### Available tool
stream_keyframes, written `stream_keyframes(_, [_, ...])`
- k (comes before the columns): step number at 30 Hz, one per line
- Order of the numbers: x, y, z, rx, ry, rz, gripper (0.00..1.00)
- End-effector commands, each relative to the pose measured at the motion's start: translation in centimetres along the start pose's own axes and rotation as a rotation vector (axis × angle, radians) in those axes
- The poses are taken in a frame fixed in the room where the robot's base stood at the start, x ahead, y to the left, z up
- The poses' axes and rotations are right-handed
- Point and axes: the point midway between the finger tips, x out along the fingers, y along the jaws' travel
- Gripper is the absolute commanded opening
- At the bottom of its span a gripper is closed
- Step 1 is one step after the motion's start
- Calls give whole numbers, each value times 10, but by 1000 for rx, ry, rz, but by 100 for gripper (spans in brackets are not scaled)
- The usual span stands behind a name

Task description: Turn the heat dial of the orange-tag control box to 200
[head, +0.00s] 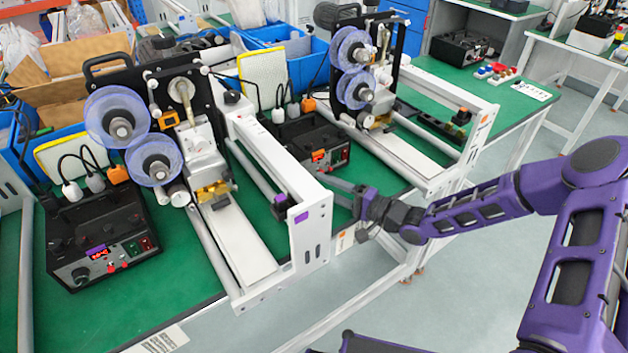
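The control box with an orange patch on its front (308,138) sits on the green bench between the two machines. Its front panel faces me, with a small red switch at the right end. I cannot make out its heat dial or any scale; the white machine frame stands close to the panel's left part. My gripper (341,193) is in front of and below this box, near the bench's front edge, pointing left. Its two fingers look apart with nothing between them, and it is not touching the box.
A second control box (100,232) with a purplish patch and black knob stands at left. The white frame with a purple tag (301,216) is just left of my gripper. Another white frame with an orange tag (485,121) stands to the right.

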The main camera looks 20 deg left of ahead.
Motion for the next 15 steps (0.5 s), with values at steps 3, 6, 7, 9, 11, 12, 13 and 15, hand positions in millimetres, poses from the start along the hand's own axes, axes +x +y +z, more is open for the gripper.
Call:
stream_keyframes(3, [-32,0,-1,0,3,2,48])
stream_keyframes(6, [-57,0,-1,0,3,1,48])
stream_keyframes(7, [-64,0,-1,0,4,1,48])
stream_keyframes(9, [-80,0,-1,0,4,1,48])
stream_keyframes(11, [-92,0,0,0,2,1,48])
stream_keyframes(12, [-99,0,0,0,2,0,48])
stream_keyframes(13, [-104,0,0,0,2,1,48])
stream_keyframes(15, [-114,-1,0,1,1,-1,48])
